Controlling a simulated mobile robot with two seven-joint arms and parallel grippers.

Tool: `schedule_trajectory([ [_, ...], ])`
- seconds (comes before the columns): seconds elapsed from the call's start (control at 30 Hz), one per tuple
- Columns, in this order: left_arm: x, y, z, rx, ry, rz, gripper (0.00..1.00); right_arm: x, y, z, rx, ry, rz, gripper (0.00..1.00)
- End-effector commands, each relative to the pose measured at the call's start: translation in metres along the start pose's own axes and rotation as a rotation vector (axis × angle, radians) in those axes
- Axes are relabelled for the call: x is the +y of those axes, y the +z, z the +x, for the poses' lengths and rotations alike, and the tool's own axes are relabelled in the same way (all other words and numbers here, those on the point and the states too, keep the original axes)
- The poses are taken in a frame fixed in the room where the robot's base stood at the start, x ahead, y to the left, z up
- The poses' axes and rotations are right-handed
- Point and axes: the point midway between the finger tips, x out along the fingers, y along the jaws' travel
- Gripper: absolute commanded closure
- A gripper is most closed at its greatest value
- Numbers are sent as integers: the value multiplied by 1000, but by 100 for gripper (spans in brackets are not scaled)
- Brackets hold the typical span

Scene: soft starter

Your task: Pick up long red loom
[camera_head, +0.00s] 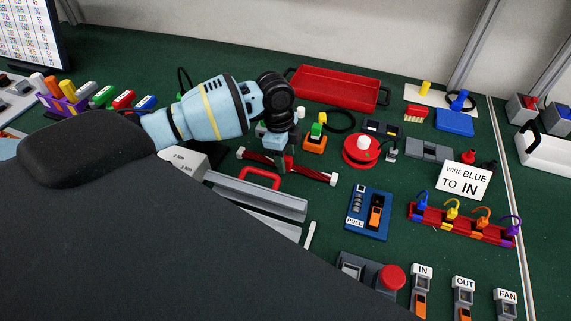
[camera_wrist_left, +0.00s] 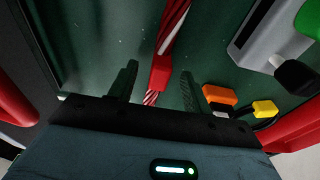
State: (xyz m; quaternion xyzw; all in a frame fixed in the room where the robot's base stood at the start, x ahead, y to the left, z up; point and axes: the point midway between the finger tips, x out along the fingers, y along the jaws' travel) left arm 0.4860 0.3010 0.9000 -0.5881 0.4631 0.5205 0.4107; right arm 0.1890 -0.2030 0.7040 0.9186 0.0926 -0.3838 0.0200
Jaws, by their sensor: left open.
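The long red loom (camera_head: 316,175) lies on the green table in the middle of the head view, a red bundle with a white connector at each end. In the left wrist view the loom (camera_wrist_left: 172,32), with red and white strands and a red sleeve, runs between my left gripper's two dark fingers. My left gripper (camera_head: 278,161) points down over the loom's middle and hides part of it in the head view. Its fingers (camera_wrist_left: 158,88) are open, one on each side of the loom. Whether they touch it I cannot tell. My right gripper is not in view.
A red tray (camera_head: 335,88) stands behind my left gripper. A red reel (camera_head: 361,150) and an orange block (camera_head: 314,144) lie to the right. A grey rail (camera_head: 255,197) and a red handle (camera_head: 262,176) lie in front. A blue panel (camera_head: 368,214) is at front right.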

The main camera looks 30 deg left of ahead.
Motion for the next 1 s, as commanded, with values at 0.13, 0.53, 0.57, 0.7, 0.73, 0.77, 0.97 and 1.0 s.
schedule_trajectory([
  [0.13,1,0,11,-2,1,0,51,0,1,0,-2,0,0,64],
  [0.53,0,0,11,-1,0,0,73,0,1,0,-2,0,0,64],
  [0.57,0,0,11,0,0,0,77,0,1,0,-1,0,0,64],
  [0.7,0,0,11,0,0,0,95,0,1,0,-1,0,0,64],
  [0.73,0,0,11,0,0,0,99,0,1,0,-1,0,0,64],
  [0.77,0,0,11,0,-1,0,100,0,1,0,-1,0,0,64],
  [0.97,0,0,10,0,-1,0,100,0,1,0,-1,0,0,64],
  [1.0,0,0,9,0,-2,1,100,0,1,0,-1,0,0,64],
])
